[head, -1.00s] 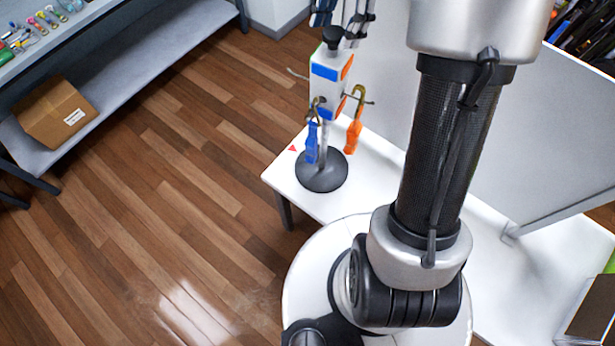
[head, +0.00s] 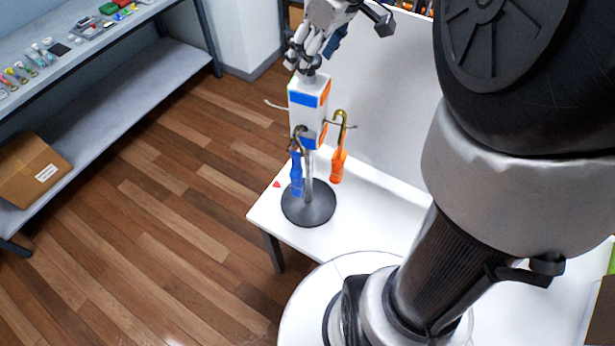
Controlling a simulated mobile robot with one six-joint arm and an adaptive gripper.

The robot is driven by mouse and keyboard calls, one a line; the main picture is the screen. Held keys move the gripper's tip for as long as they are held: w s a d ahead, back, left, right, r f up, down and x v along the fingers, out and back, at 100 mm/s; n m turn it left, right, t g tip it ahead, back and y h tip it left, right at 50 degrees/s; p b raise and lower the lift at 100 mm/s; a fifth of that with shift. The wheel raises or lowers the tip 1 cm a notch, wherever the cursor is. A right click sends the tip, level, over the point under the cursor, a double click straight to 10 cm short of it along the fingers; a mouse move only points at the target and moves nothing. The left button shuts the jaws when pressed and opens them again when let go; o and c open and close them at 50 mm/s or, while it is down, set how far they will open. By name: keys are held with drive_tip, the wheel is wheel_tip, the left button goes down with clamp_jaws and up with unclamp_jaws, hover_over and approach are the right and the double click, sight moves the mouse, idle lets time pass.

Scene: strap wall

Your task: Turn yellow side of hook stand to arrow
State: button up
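The hook stand (head: 307,101) is a white block on a pole with a round dark base (head: 308,204), upright on the white table. Its blue side faces the camera and its orange side faces right; no yellow side shows. A blue strap (head: 296,174) hangs from the front hook and an orange strap (head: 338,164) from the right hook. A small red arrow (head: 277,184) lies on the table left of the base. My gripper (head: 307,62) is at the top knob, which its fingers partly hide. I cannot tell whether they are closed on it.
The white table (head: 376,215) has its left edge close to the stand. A pale upright panel (head: 385,90) stands behind it. A grey shelf unit (head: 110,115) with a cardboard box (head: 32,168) is at the left, across open wood floor.

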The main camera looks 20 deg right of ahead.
drive_tip(key=m, duration=0.2)
drive_tip(key=m+h, duration=0.1)
drive_tip(key=m, duration=0.1)
drive_tip(key=shift+a+r+h+p, duration=0.1)
drive_tip(key=shift+a+h+p, duration=0.1)
drive_tip(key=shift+h+p, duration=0.1)
drive_tip(key=m+h, duration=0.1)
drive_tip(key=m, duration=0.2)
drive_tip(key=p+v, duration=0.2)
drive_tip(key=v, duration=1.5)
drive_tip(key=s+a+f+b, duration=0.2)
drive_tip(key=s+f+b, duration=0.3)
drive_tip(key=f, duration=0.8)
drive_tip(key=s+a+f+n+b, duration=0.1)
drive_tip(key=s+a+f+b, duration=0.2)
drive_tip(key=f+b, duration=0.9)
drive_tip(key=s+a+f+b, duration=0.3)
drive_tip(key=s+f+b, duration=0.3)
drive_tip(key=f, duration=0.9)
drive_tip(key=b, duration=0.2)
drive_tip(key=shift+s+f+n+b, duration=0.3)
drive_tip(key=shift+s+b, duration=0.05)
drive_tip(key=shift+c, duration=0.5)
